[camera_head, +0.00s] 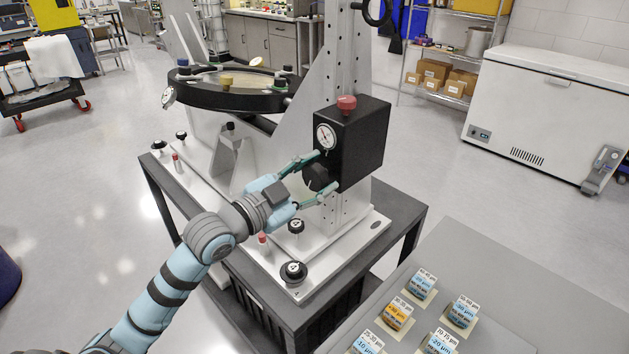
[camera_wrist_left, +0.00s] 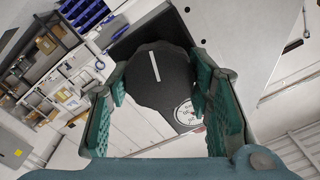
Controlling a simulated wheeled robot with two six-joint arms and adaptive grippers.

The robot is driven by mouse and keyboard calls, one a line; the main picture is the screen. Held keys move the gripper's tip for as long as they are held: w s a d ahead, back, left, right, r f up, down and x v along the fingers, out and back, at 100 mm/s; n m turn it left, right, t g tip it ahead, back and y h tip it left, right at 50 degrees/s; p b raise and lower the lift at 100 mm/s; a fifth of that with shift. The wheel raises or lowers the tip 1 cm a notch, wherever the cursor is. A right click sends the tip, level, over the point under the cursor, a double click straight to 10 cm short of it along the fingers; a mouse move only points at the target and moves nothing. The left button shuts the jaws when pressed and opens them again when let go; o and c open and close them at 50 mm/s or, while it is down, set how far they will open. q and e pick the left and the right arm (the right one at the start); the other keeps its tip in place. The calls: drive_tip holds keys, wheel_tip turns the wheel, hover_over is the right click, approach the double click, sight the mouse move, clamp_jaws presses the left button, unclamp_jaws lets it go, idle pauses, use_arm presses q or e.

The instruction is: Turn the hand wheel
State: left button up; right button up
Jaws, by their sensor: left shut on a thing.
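The hand wheel (camera_head: 318,177) is a dark round knob on the front face of a black box (camera_head: 366,140) fixed to the upright metal column. In the left wrist view the hand wheel (camera_wrist_left: 158,76) faces me, with a white line across its face that leans slightly off vertical. My left gripper (camera_head: 324,171) reaches it from the lower left. Its green fingers (camera_wrist_left: 158,90) are shut on the wheel, one on each side. The fingers hide parts of the wheel's rim. My right gripper shows in neither view.
A dial gauge (camera_head: 325,136) sits just above the wheel, and a red knob (camera_head: 346,103) tops the box. A black ring-shaped mount (camera_head: 225,98) stands behind my arm. A grey table (camera_head: 500,270) with several labelled blocks is at the lower right. Open floor lies left.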

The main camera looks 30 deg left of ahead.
use_arm(q)
drive_tip(key=m+b, duration=0.1)
drive_tip(key=m, duration=0.2)
drive_tip(key=shift+f+m, duration=0.15)
drive_tip(key=shift+m, duration=0.25)
drive_tip(key=m+b, duration=0.1)
drive_tip(key=m, duration=0.2)
drive_tip(key=shift+m, duration=0.3)
drive_tip(key=m+b, duration=0.1)
drive_tip(key=m, duration=0.2)
drive_tip(key=shift+f+m+b, duration=0.15)
drive_tip(key=shift+m+b, duration=0.15)
drive_tip(key=m+b, duration=0.1)
drive_tip(key=m, duration=0.3)
drive_tip(key=m+b, duration=0.1)
drive_tip(key=m, duration=0.4)
drive_tip(key=shift+f, duration=0.1)
drive_tip(key=m+b, duration=0.1)
drive_tip(key=m, duration=0.7)
drive_tip(key=shift+a+f+b, duration=0.1)
drive_tip(key=shift+b, duration=0.25)
drive_tip(key=shift+m+b, duration=0.7)
drive_tip(key=shift+m, duration=0.8)
